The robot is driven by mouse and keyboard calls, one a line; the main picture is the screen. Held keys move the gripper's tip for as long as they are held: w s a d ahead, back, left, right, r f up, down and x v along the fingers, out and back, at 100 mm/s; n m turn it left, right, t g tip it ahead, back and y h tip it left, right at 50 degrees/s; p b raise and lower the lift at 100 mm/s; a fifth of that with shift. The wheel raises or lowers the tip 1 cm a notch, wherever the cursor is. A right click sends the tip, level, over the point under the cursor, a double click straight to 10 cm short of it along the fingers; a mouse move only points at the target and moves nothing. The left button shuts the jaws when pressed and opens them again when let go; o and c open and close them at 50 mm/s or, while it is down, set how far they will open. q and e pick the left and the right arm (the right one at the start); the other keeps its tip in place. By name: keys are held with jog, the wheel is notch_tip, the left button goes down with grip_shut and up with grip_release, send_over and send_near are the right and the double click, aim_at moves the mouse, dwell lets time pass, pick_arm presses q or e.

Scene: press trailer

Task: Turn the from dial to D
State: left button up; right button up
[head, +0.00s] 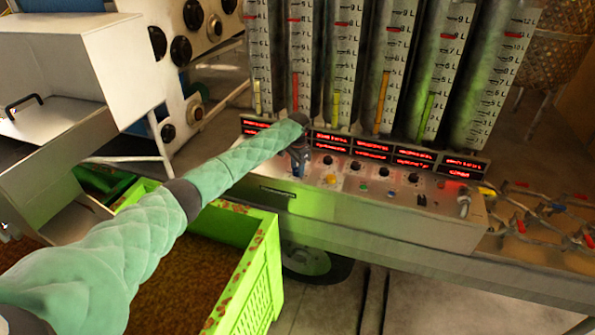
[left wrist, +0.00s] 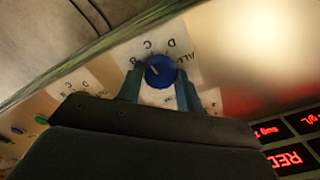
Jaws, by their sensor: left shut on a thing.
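A round blue dial (left wrist: 160,72) sits on a white label plate with the letters B, C, D and the word ALL around its upper side. A small pale pointer mark on the dial points to the upper left, roughly toward B or C; I cannot tell which exactly. The lower caption is partly hidden, so I cannot read the dial's name. My left gripper (left wrist: 158,88) has one finger on each side of the dial and is shut on it. My right gripper is not in view.
The control panel (head: 380,205) carries a yellow knob (head: 329,179), several black knobs and red displays (head: 374,153). Tall graduated tubes (head: 384,70) stand behind it. A green crate (head: 252,285) is below my left arm. A metal cabinet (head: 85,65) stands at left.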

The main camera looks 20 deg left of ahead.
aim_at(297, 169)
pick_arm(q)
jog(key=m+b, duration=0.1)
jog(key=m, duration=0.1)
jog(key=shift+m, duration=0.4)
jog(key=m+b, duration=0.1)
jog(key=m, duration=0.2)
jog(key=shift+a+m, duration=0.1)
jog(key=shift+m, duration=0.6)
jog(key=shift+m+b, duration=0.5)
jog(key=shift+m, duration=0.2)
jog(key=shift+w+r+m, duration=0.1)
jog(key=shift+r+m, duration=0.05)
jog(key=shift+m, duration=0.65)
jog(key=o, duration=0.9)
jog(key=shift+o, duration=0.5)
jog(key=shift+r+b, duration=0.15)
jog(key=shift+b, duration=0.25)
jog(key=shift+r+b, duration=1.3)
jog(key=shift+r, duration=2.4)
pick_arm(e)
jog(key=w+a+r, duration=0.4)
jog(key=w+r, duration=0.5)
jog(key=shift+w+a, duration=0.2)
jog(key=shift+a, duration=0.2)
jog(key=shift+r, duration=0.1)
